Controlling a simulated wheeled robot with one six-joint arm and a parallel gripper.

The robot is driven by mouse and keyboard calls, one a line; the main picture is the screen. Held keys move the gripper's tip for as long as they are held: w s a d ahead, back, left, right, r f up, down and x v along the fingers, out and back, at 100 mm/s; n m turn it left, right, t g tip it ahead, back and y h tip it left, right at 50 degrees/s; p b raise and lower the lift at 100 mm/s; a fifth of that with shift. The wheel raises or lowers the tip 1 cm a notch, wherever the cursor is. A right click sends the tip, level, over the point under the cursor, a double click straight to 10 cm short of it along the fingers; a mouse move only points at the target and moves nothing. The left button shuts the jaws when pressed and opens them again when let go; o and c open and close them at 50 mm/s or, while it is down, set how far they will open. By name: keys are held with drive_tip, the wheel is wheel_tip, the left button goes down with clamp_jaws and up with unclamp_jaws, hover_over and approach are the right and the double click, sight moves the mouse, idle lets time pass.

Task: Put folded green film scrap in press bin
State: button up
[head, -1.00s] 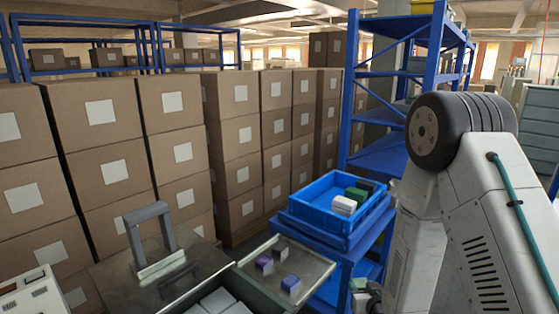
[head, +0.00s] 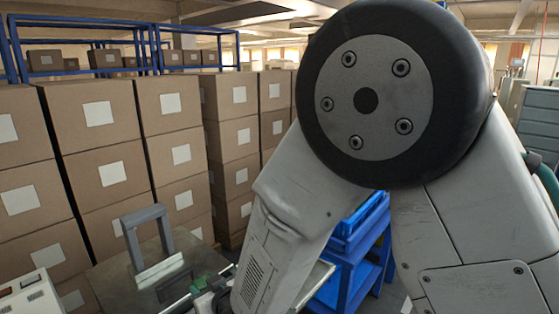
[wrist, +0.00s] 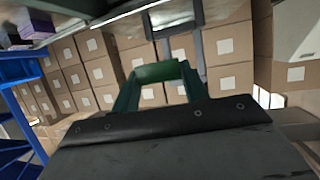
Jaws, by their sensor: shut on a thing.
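My gripper (wrist: 159,88) is shut on a green piece, which I take to be the folded green film scrap (wrist: 158,71). The scrap lies across between the two dark green fingers in the wrist view. In the head view the green scrap (head: 198,283) is small at the bottom, beside the metal plate with the grey upright handle, and partly covered by my arm. I cannot tell which container is the press bin. A blue bin (head: 365,215) on a blue stand at the right is mostly hidden by my arm.
A grey upright handle (head: 131,244) stands on a metal plate (head: 108,277) left of my gripper. Purple blocks (wrist: 34,27) lie at the wrist view's upper left. Stacked cartons (head: 95,120) fill the back left. A pale box (head: 30,298) sits at the lower left.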

drive_tip(key=shift+f, duration=2.95)
drive_tip(key=o, duration=1)
drive_tip(key=shift+o, duration=0.2)
drive_tip(key=shift+s, duration=0.1)
drive_tip(key=v, duration=0.7)
drive_tip(key=shift+s+d+r, duration=0.2)
